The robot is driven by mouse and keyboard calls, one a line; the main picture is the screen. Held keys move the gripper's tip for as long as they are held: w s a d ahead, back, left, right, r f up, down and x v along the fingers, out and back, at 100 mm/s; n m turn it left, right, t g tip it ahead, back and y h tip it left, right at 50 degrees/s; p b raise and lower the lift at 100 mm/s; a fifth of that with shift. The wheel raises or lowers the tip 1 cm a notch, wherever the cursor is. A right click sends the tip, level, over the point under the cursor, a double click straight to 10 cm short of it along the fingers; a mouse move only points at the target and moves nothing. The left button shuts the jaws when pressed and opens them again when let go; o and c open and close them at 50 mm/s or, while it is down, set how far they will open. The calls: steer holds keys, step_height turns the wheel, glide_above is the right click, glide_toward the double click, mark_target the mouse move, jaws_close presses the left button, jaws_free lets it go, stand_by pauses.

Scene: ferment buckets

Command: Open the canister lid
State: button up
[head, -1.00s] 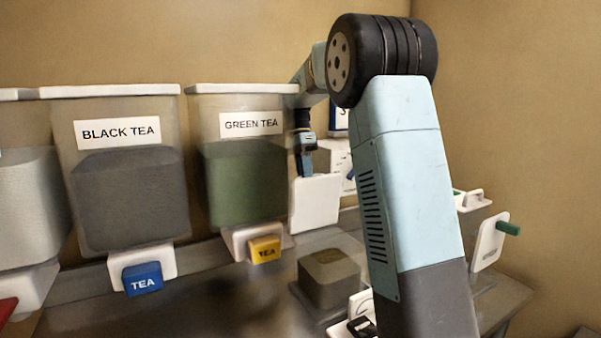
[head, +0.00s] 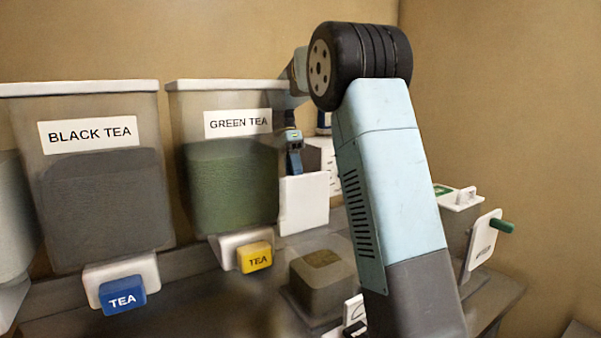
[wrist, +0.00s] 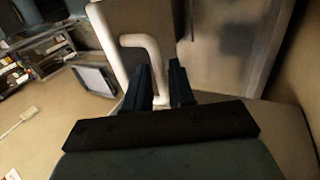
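A white panel (head: 303,204), which may be the canister lid, shows upright beside the green tea dispenser in the head view. My gripper (head: 294,166) points down at its upper edge. In the wrist view, a white looped handle (wrist: 146,43) joins a white slab edge (wrist: 104,42). The two dark fingers of my gripper (wrist: 159,68) stand on either side of the handle's bar, with a gap visible on the right. Whether either finger touches it is unclear. My arm hides much of the area behind it in the head view.
The black tea dispenser (head: 100,205) and green tea dispenser (head: 232,190) stand at left. A dark canister (head: 325,275) sits on the counter below the panel. At right stands a white-lidded canister (head: 457,197) and a white panel with a green handle (head: 483,240).

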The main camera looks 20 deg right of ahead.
steer(key=shift+o, duration=1.2)
steer(key=shift+r, duration=0.1)
steer(key=v, duration=0.7)
steer(key=shift+w, duration=0.15)
steer(key=shift+r, duration=0.1)
